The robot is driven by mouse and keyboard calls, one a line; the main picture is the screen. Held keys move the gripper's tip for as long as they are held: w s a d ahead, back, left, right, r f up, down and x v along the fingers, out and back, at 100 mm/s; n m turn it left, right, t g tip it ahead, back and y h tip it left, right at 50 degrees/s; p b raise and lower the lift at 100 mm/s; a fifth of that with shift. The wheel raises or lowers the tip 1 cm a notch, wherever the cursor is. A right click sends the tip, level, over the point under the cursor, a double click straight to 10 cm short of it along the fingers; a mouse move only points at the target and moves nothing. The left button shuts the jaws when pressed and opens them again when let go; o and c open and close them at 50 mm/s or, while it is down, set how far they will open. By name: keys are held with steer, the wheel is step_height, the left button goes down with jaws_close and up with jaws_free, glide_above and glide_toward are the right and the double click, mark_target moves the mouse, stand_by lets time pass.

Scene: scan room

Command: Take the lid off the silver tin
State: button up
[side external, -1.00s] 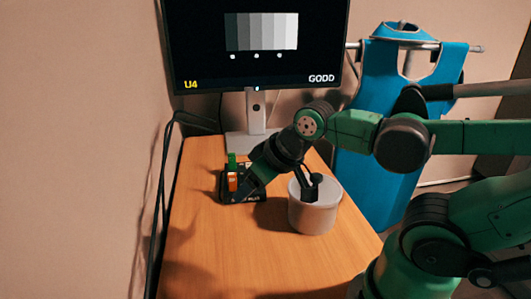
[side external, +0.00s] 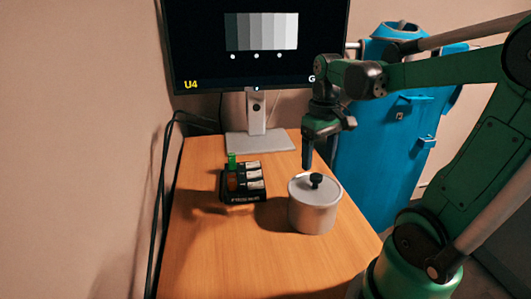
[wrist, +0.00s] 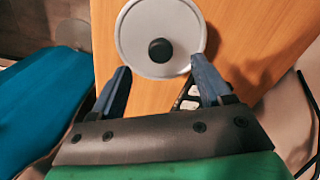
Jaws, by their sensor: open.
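The silver tin (side external: 312,217) stands upright on the wooden desk, right of the middle. Its lid (side external: 300,184) sits on top and has a black knob (side external: 316,181). In the wrist view the lid (wrist: 135,35) shows as a round grey disc with the knob (wrist: 160,50) near its middle. My gripper (side external: 307,167) is above the desk just behind the tin, fingers pointing down, apart from the knob. In the wrist view my gripper (wrist: 160,66) is open and empty, with the lid beyond and between its fingertips.
A black rack (side external: 243,197) with a green-topped vial and small white-labelled items stands left of the tin. A monitor (side external: 258,45) on a silver stand (side external: 262,141) is at the back. A blue apron (side external: 400,140) hangs at right. The desk's front left (side external: 220,255) is clear.

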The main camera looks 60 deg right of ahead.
mark_target(317, 175)
steer(key=shift+f, duration=2.55)
steer(key=shift+c, duration=0.2)
jaws_close()
